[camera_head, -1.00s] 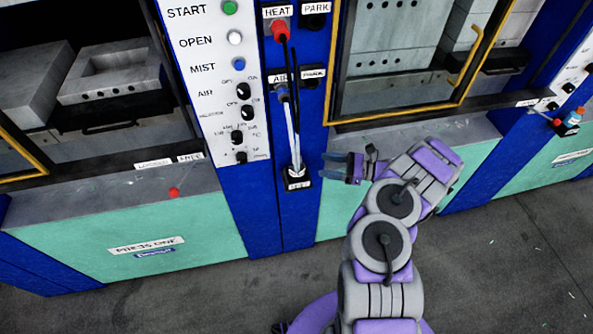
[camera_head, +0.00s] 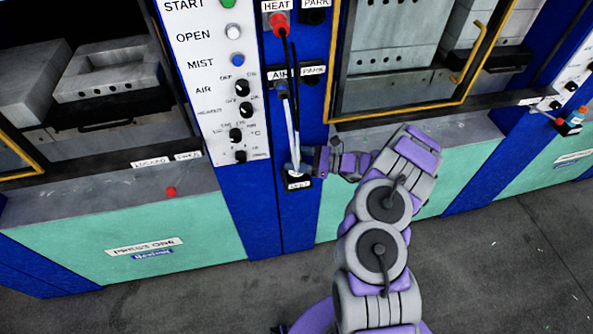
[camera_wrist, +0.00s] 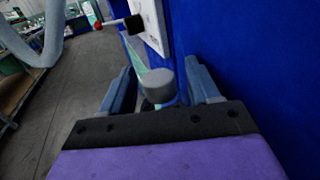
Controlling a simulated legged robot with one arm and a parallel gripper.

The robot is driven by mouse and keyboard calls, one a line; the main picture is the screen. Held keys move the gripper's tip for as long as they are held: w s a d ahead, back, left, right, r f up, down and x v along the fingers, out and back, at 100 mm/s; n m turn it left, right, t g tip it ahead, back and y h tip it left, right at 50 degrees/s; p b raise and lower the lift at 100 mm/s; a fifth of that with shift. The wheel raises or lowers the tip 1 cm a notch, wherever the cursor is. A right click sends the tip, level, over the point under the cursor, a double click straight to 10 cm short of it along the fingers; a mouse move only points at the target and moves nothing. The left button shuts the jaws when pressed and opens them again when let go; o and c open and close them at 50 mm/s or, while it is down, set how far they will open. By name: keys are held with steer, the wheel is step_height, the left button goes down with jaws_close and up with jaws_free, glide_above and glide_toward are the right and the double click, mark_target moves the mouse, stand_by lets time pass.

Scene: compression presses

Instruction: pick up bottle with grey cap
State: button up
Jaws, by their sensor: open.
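My gripper (camera_wrist: 160,98) is open in the wrist view, with one blue-grey finger on each side of a short grey cylindrical top (camera_wrist: 159,85). This top looks like a grey cap. Only a little blue shows below it, and the rest is hidden behind my gripper's palm, so I cannot tell whether it is a bottle. It stands between the fingers with visible gaps, not gripped. In the head view my gripper (camera_head: 308,158) is beside the blue column at the labelled rest holder (camera_head: 298,182); no grey-capped bottle can be made out there.
A pale rod with dark hoses (camera_head: 292,115) hangs down the blue column (camera_head: 262,215) close to my gripper. A control panel (camera_head: 215,85) is left of it. A red knob (camera_head: 170,191) sticks out at the left press.

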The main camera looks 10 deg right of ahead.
steer(key=shift+c, duration=0.2)
steer(key=shift+d, duration=0.1)
jaws_close()
steer(key=shift+r, duration=0.1)
stand_by(0.4)
